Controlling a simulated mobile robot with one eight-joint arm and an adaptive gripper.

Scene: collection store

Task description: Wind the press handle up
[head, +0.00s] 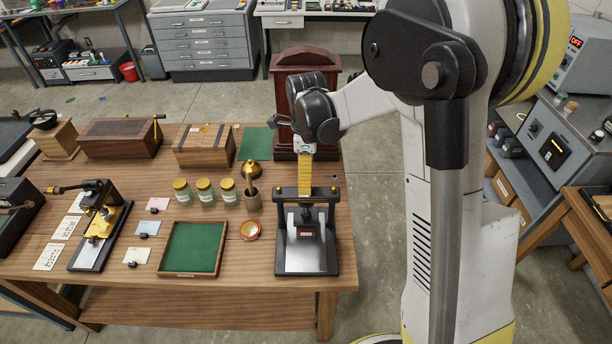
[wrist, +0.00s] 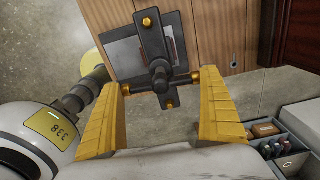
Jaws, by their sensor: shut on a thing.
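The press (head: 332,228) stands at the right front of the wooden table. It has a black upright frame over a pale metal bed, with a dark plate under the crossbar. My gripper (head: 304,186) points down on top of it. In the wrist view, the press handle (wrist: 178,76) is a dark bar with brass ends, lying across the crossbeam at the central screw. The yellow fingers of my gripper (wrist: 160,82) are shut on the handle, one at each brass end. In the head view the fingers hide most of the handle.
A green-lined tray (head: 161,271), a small red-rimmed dish (head: 250,230) and several jars (head: 204,190) stand left of the press. A second press (head: 120,218) is farther left. A dark red wooden case (head: 288,68) stands behind my gripper.

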